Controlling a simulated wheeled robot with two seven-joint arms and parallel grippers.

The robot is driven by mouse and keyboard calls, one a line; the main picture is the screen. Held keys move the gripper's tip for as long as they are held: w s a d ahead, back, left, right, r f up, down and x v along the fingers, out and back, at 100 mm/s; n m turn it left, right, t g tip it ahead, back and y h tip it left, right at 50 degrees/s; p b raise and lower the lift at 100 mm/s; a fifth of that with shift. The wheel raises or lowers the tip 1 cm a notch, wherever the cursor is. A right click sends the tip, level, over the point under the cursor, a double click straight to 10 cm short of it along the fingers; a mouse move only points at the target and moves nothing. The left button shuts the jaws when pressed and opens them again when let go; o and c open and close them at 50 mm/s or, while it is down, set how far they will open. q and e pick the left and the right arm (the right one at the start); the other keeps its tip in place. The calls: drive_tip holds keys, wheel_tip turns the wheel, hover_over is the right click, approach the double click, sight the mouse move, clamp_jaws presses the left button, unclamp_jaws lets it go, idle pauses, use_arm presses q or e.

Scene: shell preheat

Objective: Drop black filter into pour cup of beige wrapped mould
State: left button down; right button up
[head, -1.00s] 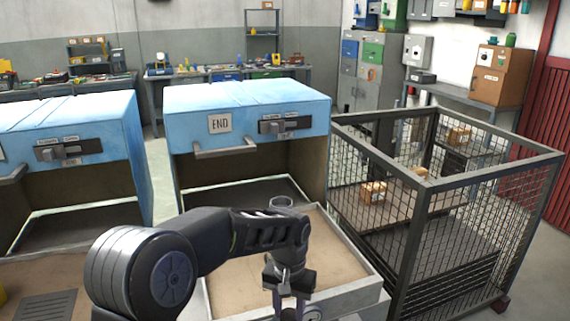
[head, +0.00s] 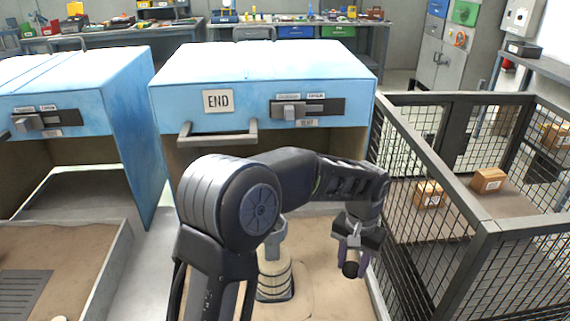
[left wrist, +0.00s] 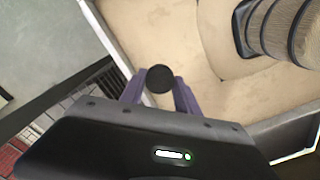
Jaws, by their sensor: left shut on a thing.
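The black filter (head: 350,269) is a small dark disc held between the purple fingertips of my left gripper (head: 351,262). It also shows in the left wrist view (left wrist: 160,79), between the two fingers. The beige wrapped mould (head: 274,277) stands upright in the sandy tray, left of my gripper and apart from it. Its grey pour cup (head: 276,238) is on top, partly hidden behind my arm. In the left wrist view the banded mould (left wrist: 292,30) is at the upper right. My right gripper is not in view.
The sandy tray (head: 326,300) lies in front of a blue oven marked END (head: 262,82). A wire cage (head: 485,250) with small boxes stands close on the right. Another blue oven (head: 62,100) is at left.

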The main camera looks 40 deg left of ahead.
use_arm(q)
drive_tip(key=shift+s, duration=0.15)
drive_tip(key=s+a+r+n+p, duration=0.3)
drive_tip(key=a+r+n+p, duration=0.2)
drive_tip(key=r, duration=0.4)
drive_tip(key=s+a+r+n+p, duration=0.4)
drive_tip(key=a+r+n+p, duration=0.1)
drive_tip(key=r+n, duration=0.3)
drive_tip(key=s+a+r+n+p, duration=0.4)
drive_tip(key=r+n, duration=0.3)
drive_tip(key=r, duration=0.2)
drive_tip(key=shift+s+a+r+p, duration=0.15)
drive_tip(key=shift+a+r+p, duration=0.15)
drive_tip(key=shift+a+p, duration=0.2)
drive_tip(key=shift+f, duration=0.1)
drive_tip(key=shift+f+b, duration=3.25)
drive_tip(key=shift+f, duration=0.9)
drive_tip(key=c, duration=0.8)
unclamp_jaws()
